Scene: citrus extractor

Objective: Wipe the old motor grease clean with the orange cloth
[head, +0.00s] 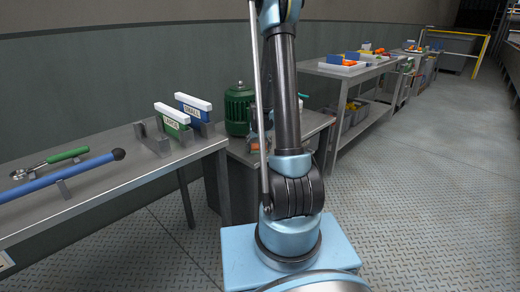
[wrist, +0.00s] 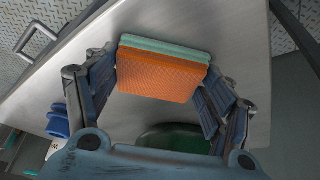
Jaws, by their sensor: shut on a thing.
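The orange cloth (wrist: 158,78) is a folded block with a pale teal layer along its far edge, in the wrist view. My gripper (wrist: 160,88) is shut on it, with finger pads at its left and right sides. The cloth is over a grey metal tabletop; I cannot tell whether it touches. A green ribbed motor (head: 238,108) stands upright on the lower metal table in the head view, just left of my arm. A dark green rounded part (wrist: 172,140) shows below the cloth in the wrist view. I see no clear grease patch; my arm hides part of the table.
The near left bench (head: 120,180) holds a blue bar (head: 60,178), a green-handled tool (head: 68,155) and green (head: 172,122) and blue (head: 192,108) labelled signs. Another table (head: 345,72) with trays stands behind right. The floor (head: 430,190) at right is clear.

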